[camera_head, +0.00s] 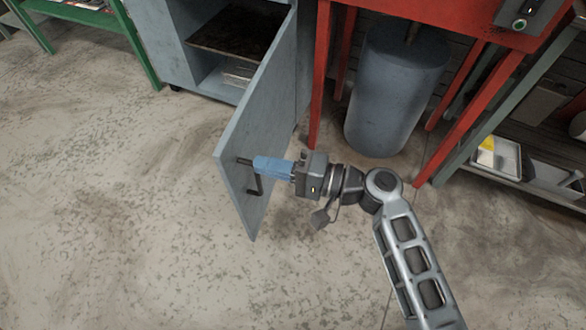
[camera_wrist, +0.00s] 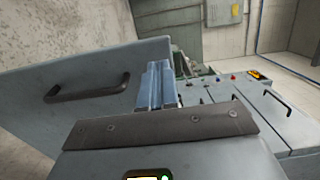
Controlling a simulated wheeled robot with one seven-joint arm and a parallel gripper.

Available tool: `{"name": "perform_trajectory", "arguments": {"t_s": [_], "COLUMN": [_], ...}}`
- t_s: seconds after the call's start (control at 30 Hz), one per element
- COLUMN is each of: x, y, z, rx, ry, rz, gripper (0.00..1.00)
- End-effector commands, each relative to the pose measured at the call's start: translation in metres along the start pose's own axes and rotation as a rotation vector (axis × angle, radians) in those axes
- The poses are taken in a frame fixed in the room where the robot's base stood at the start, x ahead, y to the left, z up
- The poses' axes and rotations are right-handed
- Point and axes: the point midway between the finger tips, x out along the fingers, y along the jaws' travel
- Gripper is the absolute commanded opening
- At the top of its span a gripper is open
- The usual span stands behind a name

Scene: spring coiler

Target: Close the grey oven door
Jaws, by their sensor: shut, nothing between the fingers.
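The grey oven door (camera_head: 262,130) stands wide open, swung out from the grey oven cabinet (camera_head: 180,40) toward the camera. Its dark bar handle (camera_head: 254,186) is on the door's right-hand face, near the free edge. My gripper (camera_head: 257,164) has blue fingers, shut and empty, on that same side of the door. In the head view the fingertips overlap the upper part of the handle. In the wrist view the fingers (camera_wrist: 156,72) are to the right of the handle (camera_wrist: 87,88), apart from it, in front of the door (camera_wrist: 60,70). I cannot tell whether they touch the door.
A red table (camera_head: 450,22) with a grey cylinder (camera_head: 395,85) beneath stands right of the oven. A green-framed shelf (camera_head: 140,45) is at the top left. A low rack with trays (camera_head: 525,170) is at the right. The floor (camera_head: 110,200) left of the door is clear.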

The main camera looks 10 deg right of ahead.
Motion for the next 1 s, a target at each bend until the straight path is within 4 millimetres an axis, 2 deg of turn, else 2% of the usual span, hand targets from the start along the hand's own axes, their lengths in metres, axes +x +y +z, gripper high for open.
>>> {"name": "perform_trajectory", "arguments": {"t_s": [0.1,0.33,0.5,0.87,1.0], "x": [0.023,0.051,0.058,0.059,0.066], "y": [0.001,0.001,0.001,0.0,0.001], "z": [0.001,0.0,0.0,0.0,0.001], "rx": [0.0,0.0,0.0,0.0,0.0], "ry": [-0.004,-0.001,0.0,0.002,0.011], "rz": [0.0,0.001,0.001,0.001,0.001], "gripper": [0.0,0.0,0.0,0.0,0.0]}}
